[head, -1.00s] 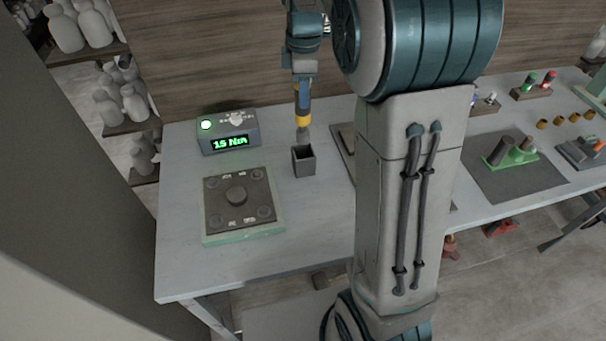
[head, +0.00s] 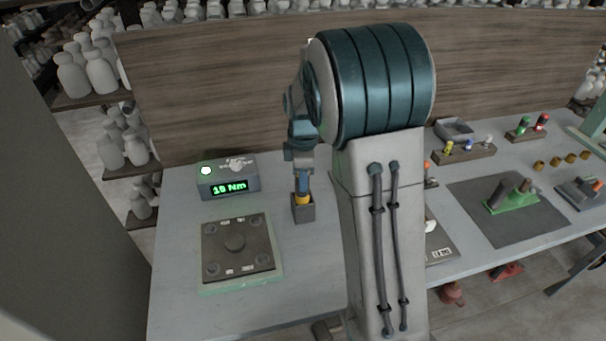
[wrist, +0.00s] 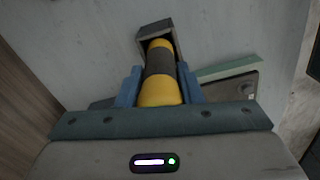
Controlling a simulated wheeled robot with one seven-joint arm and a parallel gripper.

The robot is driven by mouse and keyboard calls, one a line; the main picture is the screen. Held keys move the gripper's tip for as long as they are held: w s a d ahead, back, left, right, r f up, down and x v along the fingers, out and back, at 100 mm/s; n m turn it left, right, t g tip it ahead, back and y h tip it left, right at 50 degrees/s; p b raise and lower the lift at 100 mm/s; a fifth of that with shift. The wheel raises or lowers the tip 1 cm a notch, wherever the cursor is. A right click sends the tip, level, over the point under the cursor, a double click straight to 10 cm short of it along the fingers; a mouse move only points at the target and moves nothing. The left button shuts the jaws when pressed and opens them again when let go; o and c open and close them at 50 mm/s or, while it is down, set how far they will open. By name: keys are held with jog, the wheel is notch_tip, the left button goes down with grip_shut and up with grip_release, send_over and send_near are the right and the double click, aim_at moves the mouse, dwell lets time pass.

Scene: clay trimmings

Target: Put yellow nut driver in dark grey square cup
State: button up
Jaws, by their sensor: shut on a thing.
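The yellow nut driver (wrist: 160,91) has a yellow handle with a dark band. My gripper (head: 303,185) is shut on it, with a blue finger on each side of the handle in the wrist view (wrist: 158,88). The dark grey square cup (head: 303,213) stands upright on the table, right of the torque display. In the head view the driver's yellow part (head: 302,198) is at the cup's mouth. In the wrist view its far end reaches into the cup's opening (wrist: 151,30). The driver's lower end is hidden inside the cup.
A wooden panel (head: 220,95) rises behind the table.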

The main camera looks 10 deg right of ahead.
jog(key=o, duration=1.1)
jog(key=shift+f, duration=0.1)
